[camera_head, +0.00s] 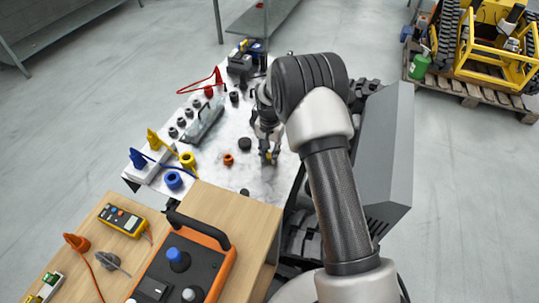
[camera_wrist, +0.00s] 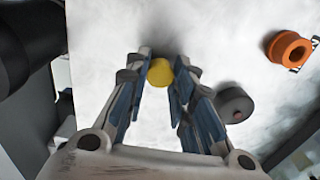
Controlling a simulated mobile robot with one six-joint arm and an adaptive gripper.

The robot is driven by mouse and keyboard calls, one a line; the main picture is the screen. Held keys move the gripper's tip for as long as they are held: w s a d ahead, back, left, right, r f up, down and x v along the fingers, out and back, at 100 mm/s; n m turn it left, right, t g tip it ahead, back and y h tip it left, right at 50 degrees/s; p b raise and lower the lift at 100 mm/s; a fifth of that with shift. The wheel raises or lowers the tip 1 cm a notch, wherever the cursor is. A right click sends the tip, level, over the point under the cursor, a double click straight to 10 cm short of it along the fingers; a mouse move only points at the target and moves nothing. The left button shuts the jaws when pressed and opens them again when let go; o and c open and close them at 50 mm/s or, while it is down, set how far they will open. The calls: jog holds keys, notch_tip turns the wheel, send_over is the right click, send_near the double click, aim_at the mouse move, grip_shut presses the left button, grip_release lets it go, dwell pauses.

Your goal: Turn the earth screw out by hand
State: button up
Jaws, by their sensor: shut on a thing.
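A round yellow knob (camera_wrist: 160,72), which I take to be the earth screw, sits between my fingertips in the wrist view. My gripper (camera_wrist: 161,82) is shut on it from above, with one blue-padded finger on each side. In the head view my gripper (camera_head: 267,157) points down at the right part of the pale top plate (camera_head: 215,180), and only a little yellow shows at its tips. The screw's lower part is hidden, so I cannot tell how far it is seated.
An orange ring (camera_head: 228,159) and a dark round cap (camera_head: 245,144) stand left of my gripper. A blue ring (camera_head: 173,180) and a yellow ring (camera_head: 188,160) are farther left. An orange-edged control box (camera_head: 185,265) and a yellow meter (camera_head: 122,220) lie on the wooden top in front.

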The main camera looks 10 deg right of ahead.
jog(key=shift+c, duration=0.7)
jog(key=n, duration=0.3)
jog(key=shift+n, duration=0.3)
jog(key=n, duration=0.4)
jog(key=shift+n, duration=1.1)
jog(key=n, duration=0.2)
jog(key=shift+n, duration=0.3)
jog(key=n, duration=0.7)
jog(key=shift+n, duration=0.3)
